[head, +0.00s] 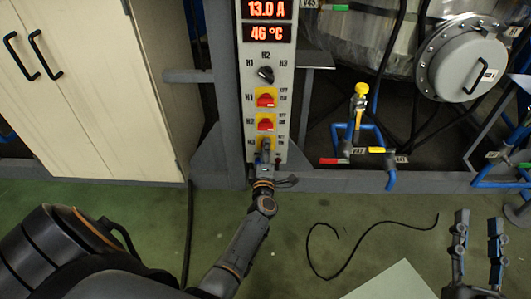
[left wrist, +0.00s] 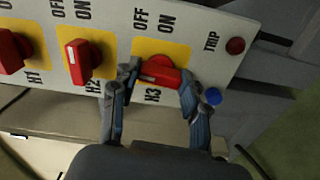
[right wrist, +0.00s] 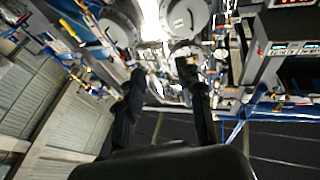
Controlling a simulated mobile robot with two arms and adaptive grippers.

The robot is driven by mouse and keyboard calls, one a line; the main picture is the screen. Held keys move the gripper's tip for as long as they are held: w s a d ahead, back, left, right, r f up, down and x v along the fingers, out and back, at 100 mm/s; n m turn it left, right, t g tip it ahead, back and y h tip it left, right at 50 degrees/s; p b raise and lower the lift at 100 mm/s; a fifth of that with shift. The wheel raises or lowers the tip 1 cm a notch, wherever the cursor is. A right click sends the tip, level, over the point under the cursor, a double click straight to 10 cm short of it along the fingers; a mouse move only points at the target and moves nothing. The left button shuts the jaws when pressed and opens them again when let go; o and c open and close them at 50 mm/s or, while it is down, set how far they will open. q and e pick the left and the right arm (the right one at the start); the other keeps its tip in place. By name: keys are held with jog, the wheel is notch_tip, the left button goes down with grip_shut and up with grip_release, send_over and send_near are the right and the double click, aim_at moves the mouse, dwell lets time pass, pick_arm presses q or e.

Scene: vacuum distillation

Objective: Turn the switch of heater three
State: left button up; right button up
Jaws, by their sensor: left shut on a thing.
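The control panel (head: 283,90) stands upright in the head view. The heater three switch (left wrist: 160,73), a red knob on a yellow plate marked H3, is at its lower end. My left gripper (left wrist: 157,85) is closed around this knob, with one finger on each side. The knob's bar lies across the left wrist picture, while the H2 switch (left wrist: 77,62) has its bar upright there. In the head view my left gripper (head: 266,160) hides most of the H3 switch. My right gripper (head: 478,225) is open and empty, away at the right.
The H1 switch (head: 266,97) sits above H2, below a black selector knob (head: 265,74). Displays read 13.0 A and 46 °C. Valve pipes (head: 360,130) stand right of the panel.

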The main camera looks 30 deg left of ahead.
pick_arm(q)
jog(key=shift+n, duration=0.7)
pick_arm(e)
jog(key=shift+s+r+t+y, duration=0.25)
jog(key=shift+r+t+y, duration=0.15)
jog(key=shift+r, duration=0.35)
pick_arm(q)
jog(key=o, duration=1.2)
jog(key=shift+c, duration=0.2)
pick_arm(e)
jog(key=shift+r, duration=0.1)
